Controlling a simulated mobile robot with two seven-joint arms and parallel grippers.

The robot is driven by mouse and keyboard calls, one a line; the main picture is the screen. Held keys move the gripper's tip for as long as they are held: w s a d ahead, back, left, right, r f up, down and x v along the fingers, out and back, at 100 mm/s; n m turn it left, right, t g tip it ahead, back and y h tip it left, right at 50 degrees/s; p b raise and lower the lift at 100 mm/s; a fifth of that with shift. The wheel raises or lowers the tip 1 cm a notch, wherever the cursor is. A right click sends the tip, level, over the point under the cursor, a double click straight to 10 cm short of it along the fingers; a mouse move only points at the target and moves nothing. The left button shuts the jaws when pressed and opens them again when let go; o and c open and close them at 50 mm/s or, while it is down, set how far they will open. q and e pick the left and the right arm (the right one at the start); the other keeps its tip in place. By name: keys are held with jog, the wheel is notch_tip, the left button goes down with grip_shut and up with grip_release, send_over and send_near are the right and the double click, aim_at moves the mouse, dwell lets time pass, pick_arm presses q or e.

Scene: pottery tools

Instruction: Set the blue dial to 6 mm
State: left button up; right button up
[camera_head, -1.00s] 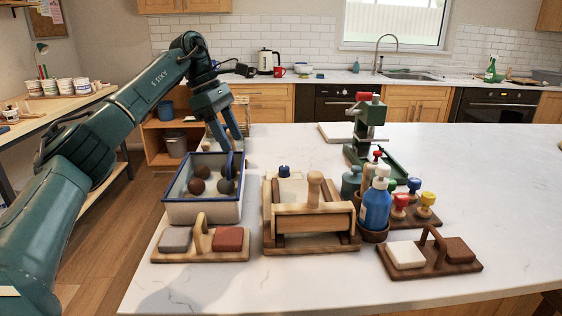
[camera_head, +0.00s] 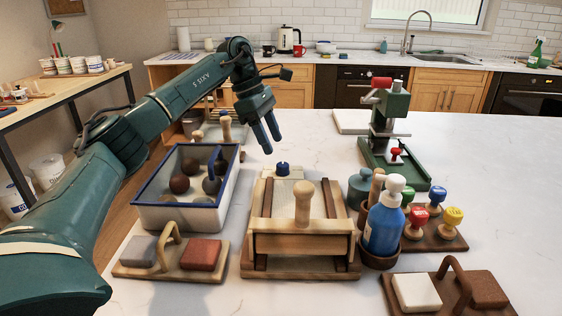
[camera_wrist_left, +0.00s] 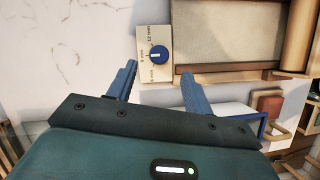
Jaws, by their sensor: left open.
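The blue dial (camera_head: 282,169) sits at the far end of the wooden slab roller (camera_head: 303,245). In the left wrist view the dial (camera_wrist_left: 158,54) is round, on a pale plate (camera_wrist_left: 153,39) with small mm labels. A white mark on the dial faces left in that view, seemingly toward the middle label; the small print is hard to read. My left gripper (camera_head: 272,146) is open and empty, above and just behind the dial. In the left wrist view its fingers (camera_wrist_left: 159,70) are spread, one to each side of the dial, apart from it. My right gripper is not in view.
A blue-rimmed bin (camera_head: 180,213) with dark balls stands left of the roller. A blue bottle (camera_head: 384,228), stamps (camera_head: 419,222) and a green press (camera_head: 395,130) stand to the right. The counter behind the dial is clear.

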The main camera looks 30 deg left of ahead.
aim_at(282, 164)
pick_arm(q)
jog(key=x, duration=0.6)
jog(key=shift+d+f, duration=0.1)
jog(key=shift+f, duration=0.05)
jog(key=c, duration=1)
jog(key=shift+o, duration=0.2)
jog(key=shift+n, duration=0.5)
jog(key=shift+n+t+y+p, duration=0.3)
jog(key=shift+n+t+p, duration=0.2)
jog(key=shift+n, duration=0.5)
jog(key=n+t+y+p, duration=0.1)
jog(key=n, duration=0.2)
jog(key=shift+s+d+n, duration=0.1)
jog(key=shift+n, duration=0.2)
jog(key=n, duration=0.2)
jog(key=n+t+y, duration=0.1)
jog(key=n, duration=0.2)
jog(key=shift+d+y+p, duration=0.15)
jog(key=shift+y+p, duration=0.15)
jog(key=shift+p, duration=0.1)
jog(key=shift+n, duration=0.4)
